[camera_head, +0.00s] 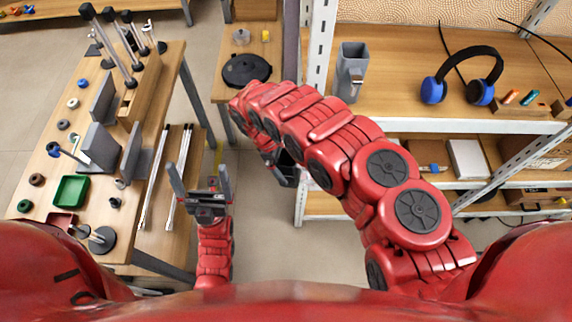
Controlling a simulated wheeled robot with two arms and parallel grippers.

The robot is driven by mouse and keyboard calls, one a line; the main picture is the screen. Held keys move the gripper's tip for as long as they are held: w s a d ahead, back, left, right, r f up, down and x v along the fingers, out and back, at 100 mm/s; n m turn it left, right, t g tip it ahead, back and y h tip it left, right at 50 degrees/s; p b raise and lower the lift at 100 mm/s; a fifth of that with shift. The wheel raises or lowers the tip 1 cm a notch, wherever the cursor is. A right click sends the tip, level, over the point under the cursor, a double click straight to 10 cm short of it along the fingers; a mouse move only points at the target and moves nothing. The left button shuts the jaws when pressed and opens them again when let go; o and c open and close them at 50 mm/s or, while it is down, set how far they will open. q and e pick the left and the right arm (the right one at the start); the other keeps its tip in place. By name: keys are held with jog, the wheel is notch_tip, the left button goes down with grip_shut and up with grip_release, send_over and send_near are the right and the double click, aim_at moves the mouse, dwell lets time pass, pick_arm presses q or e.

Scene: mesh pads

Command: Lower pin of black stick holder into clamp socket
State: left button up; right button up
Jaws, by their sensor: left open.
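Several metal sticks with black knobs (122,62) stand at the back of the left wooden table, in and around a wooden block (140,98). I cannot tell which part is the black stick holder or its pin. No clamp socket can be made out for certain. My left gripper (198,176) is open and empty, fingers upward, just right of the left table and apart from the sticks. My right gripper (285,168) is a dark shape below my bent red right arm, over the gap before the shelf; its fingers are mostly hidden.
The left table (60,160) carries grey plates (98,148), a green tray (71,190) and a round dark base (102,240). Long rods (155,180) lie on its lower ledge. A black disc (246,70) is on the back table. Blue headphones (434,90) sit on the right shelf.

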jog(key=b+v, duration=0.3)
jog(key=v, duration=1.4)
jog(key=shift+r+b, duration=0.15)
jog(key=shift+b, duration=0.2)
